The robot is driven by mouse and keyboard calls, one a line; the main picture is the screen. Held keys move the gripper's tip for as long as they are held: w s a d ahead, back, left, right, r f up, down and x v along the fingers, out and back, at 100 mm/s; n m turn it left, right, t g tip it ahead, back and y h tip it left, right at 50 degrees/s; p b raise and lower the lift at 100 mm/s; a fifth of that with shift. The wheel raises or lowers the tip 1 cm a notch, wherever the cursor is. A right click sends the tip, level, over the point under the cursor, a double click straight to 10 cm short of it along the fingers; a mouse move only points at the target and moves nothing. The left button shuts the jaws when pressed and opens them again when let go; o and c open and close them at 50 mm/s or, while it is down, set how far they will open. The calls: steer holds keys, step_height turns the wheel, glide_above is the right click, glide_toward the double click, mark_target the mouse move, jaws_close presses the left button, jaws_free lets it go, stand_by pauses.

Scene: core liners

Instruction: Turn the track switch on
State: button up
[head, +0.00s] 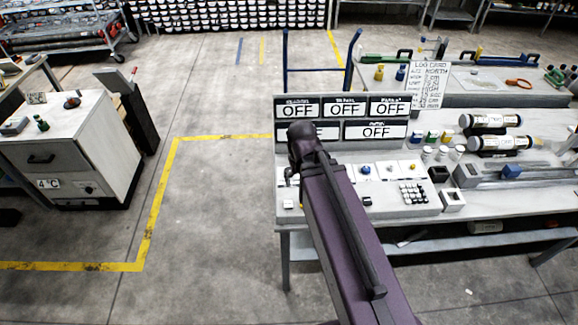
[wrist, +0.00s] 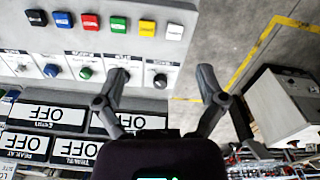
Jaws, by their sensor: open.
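A control console stands on the bench, with a display board (head: 343,122) whose readable panels all show OFF. The small labels are too blurred for me to tell which is the track one. In the wrist view a row of knobs on the console includes a black knob (wrist: 160,80), a green knob (wrist: 85,73) and a blue knob (wrist: 50,71). My gripper (wrist: 162,76) is open and empty over the console edge. The black knob shows between its fingers, apparently apart from them. The left finger partly covers another knob. In the head view my arm hides the fingers.
Coloured push buttons (wrist: 118,24) line the console beside the knobs. A keypad (head: 413,193) and a sample rail (head: 540,173) lie to the right on the bench. A white cabinet (head: 65,150) stands at left, with clear floor between.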

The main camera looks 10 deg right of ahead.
steer(key=s+r+p, duration=0.1)
steer(key=r, duration=0.1)
steer(key=n+b, duration=0.6)
steer(key=n, duration=0.7)
glide_above(289, 170)
step_height(289, 170, down, 6)
steer(key=shift+f, duration=0.15)
steer(key=shift+f, duration=0.15)
step_height(289, 170, down, 14)
steer(key=b, duration=1.3)
steer(key=shift+r+b, duration=0.25)
steer(key=shift+b, duration=0.1)
steer(key=shift+s, duration=0.1)
steer(key=c, duration=1.1)
